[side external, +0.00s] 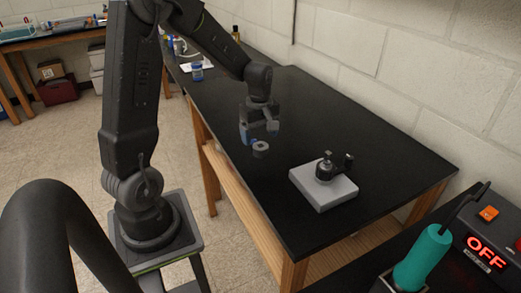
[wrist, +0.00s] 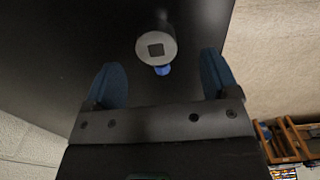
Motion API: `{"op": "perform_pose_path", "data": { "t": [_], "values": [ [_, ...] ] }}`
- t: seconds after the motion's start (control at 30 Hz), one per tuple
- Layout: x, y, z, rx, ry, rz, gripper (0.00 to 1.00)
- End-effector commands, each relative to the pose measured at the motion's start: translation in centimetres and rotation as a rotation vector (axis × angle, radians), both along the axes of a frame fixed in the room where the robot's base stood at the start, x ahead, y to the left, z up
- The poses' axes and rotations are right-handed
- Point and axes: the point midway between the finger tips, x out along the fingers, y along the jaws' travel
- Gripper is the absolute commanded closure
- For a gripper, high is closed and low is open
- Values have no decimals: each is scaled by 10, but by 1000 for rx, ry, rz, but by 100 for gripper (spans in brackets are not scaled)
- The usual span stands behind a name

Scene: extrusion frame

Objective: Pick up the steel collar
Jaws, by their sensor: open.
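The steel collar (side external: 260,149) is a short grey cylinder with a dark opening on the black bench, just below my gripper in the side view.
A pale block (side external: 335,194) with a dark fixture (side external: 325,168) stands on the bench to the right of the collar. The black bench top (side external: 330,130) is clear around and behind them. A blue-capped jar (side external: 197,72) stands at the far end. A teal-handled tool (side external: 422,258) is at front right.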

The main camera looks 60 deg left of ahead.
Motion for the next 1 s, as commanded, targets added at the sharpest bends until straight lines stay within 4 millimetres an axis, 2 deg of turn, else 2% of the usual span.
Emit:
{"op": "perform_pose_path", "data": {
  "t": [0.4,0.67,1.0],
  "values": [
    [4,4,-50,-2,3,-1,19],
    [5,4,-52,0,0,-1,19],
    [5,4,-52,0,0,-1,50]
  ]
}}
